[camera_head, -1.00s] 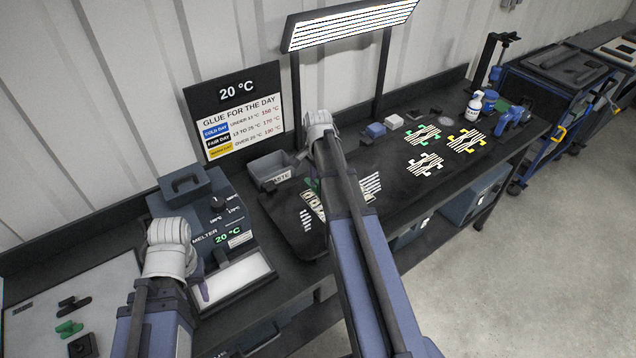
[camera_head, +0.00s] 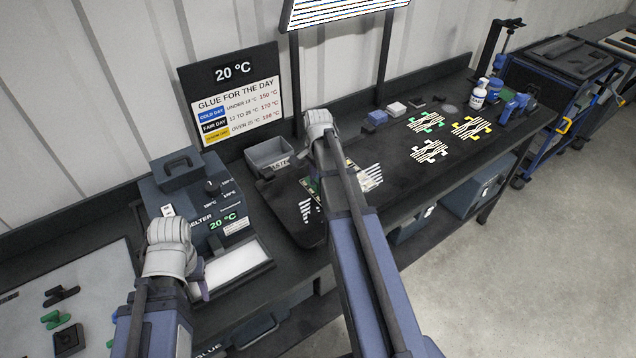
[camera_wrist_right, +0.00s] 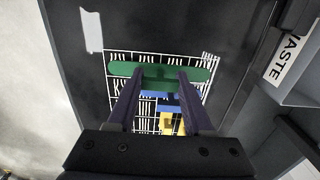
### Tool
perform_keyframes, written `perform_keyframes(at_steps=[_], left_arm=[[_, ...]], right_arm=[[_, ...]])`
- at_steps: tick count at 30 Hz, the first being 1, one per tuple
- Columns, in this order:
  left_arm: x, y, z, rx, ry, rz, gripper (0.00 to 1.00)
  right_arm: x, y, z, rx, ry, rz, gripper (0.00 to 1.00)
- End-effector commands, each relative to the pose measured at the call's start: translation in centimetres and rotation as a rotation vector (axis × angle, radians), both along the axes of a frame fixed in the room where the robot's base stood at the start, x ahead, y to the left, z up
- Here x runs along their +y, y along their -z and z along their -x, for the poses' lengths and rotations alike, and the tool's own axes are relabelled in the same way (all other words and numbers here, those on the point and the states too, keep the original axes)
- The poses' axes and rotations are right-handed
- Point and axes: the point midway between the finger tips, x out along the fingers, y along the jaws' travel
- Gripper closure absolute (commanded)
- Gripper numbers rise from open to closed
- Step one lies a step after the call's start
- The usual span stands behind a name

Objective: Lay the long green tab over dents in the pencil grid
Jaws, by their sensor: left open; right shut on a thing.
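In the right wrist view a long green tab (camera_wrist_right: 122,69) with rounded ends lies crosswise between the fingertips of my right gripper (camera_wrist_right: 160,80), which is shut on it. The tab is over the far part of a white-lined pencil grid (camera_wrist_right: 112,92) on a dark panel; I cannot tell if it touches the panel. A blue piece (camera_wrist_right: 160,104) and a yellow piece (camera_wrist_right: 168,124) show between the fingers, nearer the wrist. In the head view my right arm hides the gripper and much of the dark panel (camera_head: 300,232). My left gripper (camera_head: 203,283) is open beside the melter's pale tray.
The melter (camera_head: 190,205) stands left of the panel. A grey waste bin (camera_head: 268,156) is behind it, also at the right of the wrist view. A light board (camera_head: 20,318) at the lower left bears green and black tabs.

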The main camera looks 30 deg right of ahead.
Motion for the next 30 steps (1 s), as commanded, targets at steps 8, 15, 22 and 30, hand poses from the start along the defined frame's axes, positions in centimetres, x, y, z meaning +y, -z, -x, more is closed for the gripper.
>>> perform_keyframes(at_steps=[8, 15, 22, 30], left_arm=[[0.00, 0.01, 0.00, 0.000, 0.000, 0.000, 0.50], [-0.01, 0.27, 0.00, 0.000, 0.000, 0.000, 0.50], [0.00, 0.54, 0.00, 0.000, 0.000, 0.000, 0.50], [0.00, 0.85, 0.00, 0.000, 0.000, 0.000, 0.50]], right_arm=[[0.00, 0.01, 0.00, 0.000, 0.000, 0.000, 1.00], [0.00, 0.28, 0.00, 0.000, 0.000, 0.000, 1.00], [0.00, 0.54, 0.01, 0.000, 0.000, 0.000, 1.00], [0.00, 0.85, 0.00, 0.000, 0.000, 0.000, 1.00]])
